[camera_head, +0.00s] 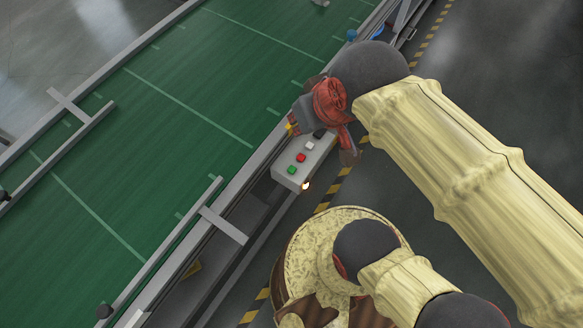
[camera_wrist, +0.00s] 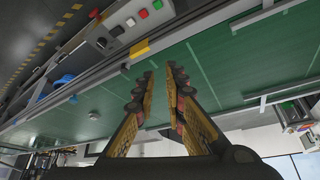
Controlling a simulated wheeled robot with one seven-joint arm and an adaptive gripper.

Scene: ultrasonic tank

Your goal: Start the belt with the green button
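The green button (camera_head: 291,170) sits at the near end of a grey control box (camera_head: 290,182) on the belt's side rail; it also shows at the top of the wrist view (camera_wrist: 158,4). A red button (camera_head: 301,157), a white button (camera_head: 310,146) and a black control (camera_head: 319,133) share the box's top. The green conveyor belt (camera_head: 165,120) runs beside it. My gripper (camera_head: 292,122) is above the belt edge, beyond the box's far end and apart from the green button. In the wrist view its fingers (camera_wrist: 161,72) are apart with nothing between them.
A lit lamp (camera_head: 306,186) is on the box's near corner. Grey side rails and a bracket (camera_head: 222,224) border the belt. Yellow-black striping (camera_head: 333,187) marks the floor beside it. The belt surface near the box is clear.

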